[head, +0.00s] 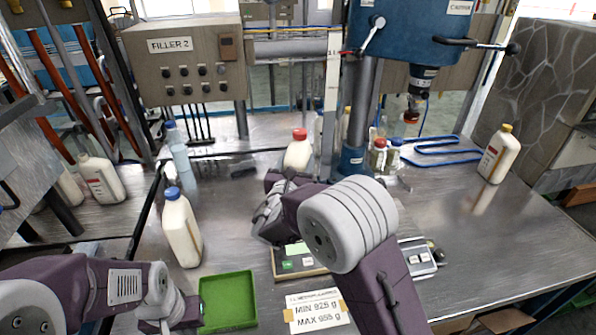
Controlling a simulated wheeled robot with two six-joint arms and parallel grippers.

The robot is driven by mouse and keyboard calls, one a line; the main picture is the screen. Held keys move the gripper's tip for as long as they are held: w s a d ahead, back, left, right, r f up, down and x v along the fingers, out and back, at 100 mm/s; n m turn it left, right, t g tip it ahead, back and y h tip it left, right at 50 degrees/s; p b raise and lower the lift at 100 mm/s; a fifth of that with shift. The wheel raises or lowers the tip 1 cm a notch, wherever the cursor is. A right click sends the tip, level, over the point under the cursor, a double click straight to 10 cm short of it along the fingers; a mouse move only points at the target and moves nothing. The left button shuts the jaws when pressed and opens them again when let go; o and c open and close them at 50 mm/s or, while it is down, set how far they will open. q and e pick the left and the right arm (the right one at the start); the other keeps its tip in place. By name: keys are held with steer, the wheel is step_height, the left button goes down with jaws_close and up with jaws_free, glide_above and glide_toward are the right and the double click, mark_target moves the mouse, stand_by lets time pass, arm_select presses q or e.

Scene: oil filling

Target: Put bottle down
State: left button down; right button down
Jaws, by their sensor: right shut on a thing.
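A white bottle with a red cap (298,155) stands out just beyond my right gripper (285,182), near the middle of the head view. My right gripper is shut on this bottle; my own wrist hides its lower part, so I cannot tell whether its base touches anything. My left gripper (178,318) is low at the left, beside the green tray; its fingers are not clear enough to show whether they are open.
A blue-capped bottle (181,230) stands at left, behind the empty green tray (228,300). A scale (290,262) is partly hidden by my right arm. A weight-limit card (318,314) lies in front. A yellow-capped bottle (499,155) stands right; the bench there is mostly clear.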

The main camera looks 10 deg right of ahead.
arm_select(q)
steer(key=shift+f, duration=0.1)
arm_select(e)
step_height(320, 180, down, 4)
steer(key=shift+r, duration=0.25)
arm_select(q)
steer(key=shift+f, duration=0.15)
arm_select(e)
steer(key=shift+f, duration=0.1)
arm_select(q)
steer(key=shift+f+b, duration=0.1)
steer(key=shift+b, duration=0.2)
arm_select(e)
steer(key=c, duration=0.9)
jaws_free()
steer(key=shift+f, duration=0.2)
steer(key=o, duration=0.4)
steer(key=shift+r, duration=0.1)
steer(key=shift+s, duration=0.1)
